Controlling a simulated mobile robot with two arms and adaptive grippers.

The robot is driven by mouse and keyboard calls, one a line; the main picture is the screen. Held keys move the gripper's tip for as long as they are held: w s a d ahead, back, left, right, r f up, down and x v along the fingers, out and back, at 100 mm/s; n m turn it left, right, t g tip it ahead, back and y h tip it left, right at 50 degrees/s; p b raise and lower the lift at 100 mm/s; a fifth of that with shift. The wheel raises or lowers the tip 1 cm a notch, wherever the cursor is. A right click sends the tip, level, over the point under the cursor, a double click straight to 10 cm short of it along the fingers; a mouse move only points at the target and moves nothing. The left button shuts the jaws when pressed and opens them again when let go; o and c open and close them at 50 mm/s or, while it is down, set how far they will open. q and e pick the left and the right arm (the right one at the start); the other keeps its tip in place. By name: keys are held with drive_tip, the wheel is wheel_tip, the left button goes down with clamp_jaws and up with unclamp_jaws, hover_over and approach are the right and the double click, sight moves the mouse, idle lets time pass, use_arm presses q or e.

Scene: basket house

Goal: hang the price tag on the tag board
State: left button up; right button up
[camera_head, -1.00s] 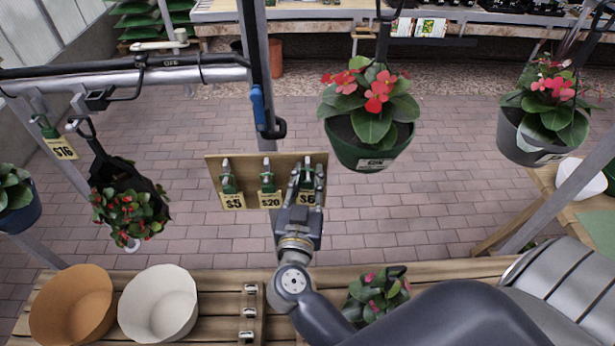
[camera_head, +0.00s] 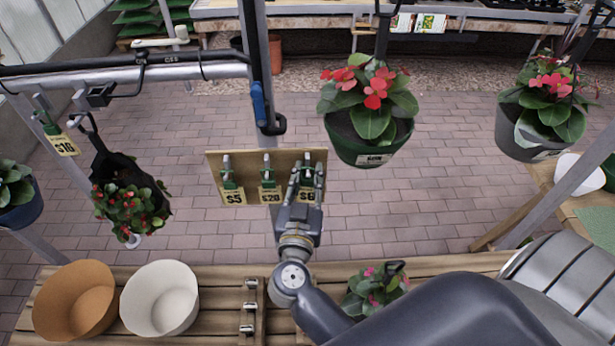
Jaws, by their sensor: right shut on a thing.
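The tag board (camera_head: 247,171) is a wooden panel in the middle of the head view, with metal hooks. A $5 tag (camera_head: 233,196) hangs at its left and a $20 tag (camera_head: 269,195) hangs in its middle. My right gripper (camera_head: 306,175) is at the board's right end, its fingers pointing up. It is shut on a green-topped price tag (camera_head: 307,195) reading $6, at the right-hand hook. The fingers partly hide the tag and hook, so I cannot tell whether the tag's hole is around the hook. My left gripper is not in view.
A red-flowered pot (camera_head: 367,145) hangs right of the board. A $16 tag (camera_head: 62,145) hangs at the left, near a dark hanging planter (camera_head: 125,195). Brown (camera_head: 75,300) and white (camera_head: 160,300) pots and a small plant (camera_head: 372,290) stand on the wooden bench (camera_head: 215,292).

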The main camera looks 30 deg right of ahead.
drive_tip(key=shift+f, duration=0.1)
drive_tip(key=o, duration=0.9)
drive_tip(key=shift+d, duration=0.1)
drive_tip(key=shift+w, duration=0.1)
drive_tip(key=shift+f, duration=0.1)
drive_tip(key=v, duration=0.7)
